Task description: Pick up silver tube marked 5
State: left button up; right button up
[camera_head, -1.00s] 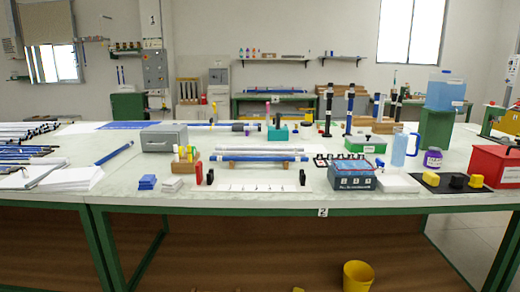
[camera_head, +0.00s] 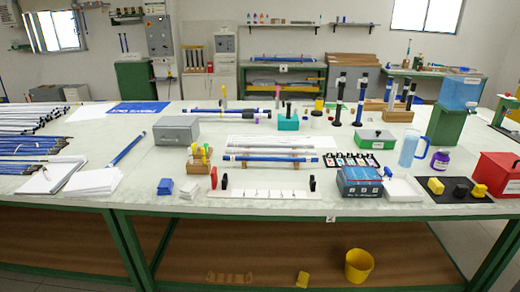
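Silver tubes (camera_head: 270,142) lie side by side, left to right, on a low wooden rack in the middle of the table. A blue tube (camera_head: 268,157) lies in front of them on the same rack. I cannot read any number on the silver tubes, so I cannot tell which is marked 5. More silver-white rods with dark ends (camera_head: 40,116) lie in a group at the far left of the table. Neither of my grippers shows in the head view.
A grey box (camera_head: 176,130) and a wooden block with coloured handles (camera_head: 200,165) stand left. A blue box (camera_head: 358,181) and blue jug (camera_head: 409,147) stand right. A yellow bucket (camera_head: 359,265) is below the table.

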aim_at(226, 151)
jog(key=i+j+u, duration=0.1)
jog(key=i, duration=0.25)
jog(key=i+j+u, duration=0.1)
jog(key=i+j, duration=0.2)
jog(key=i+j+u, duration=0.1)
jog(key=i, duration=0.3)
jog(key=j, duration=0.1)
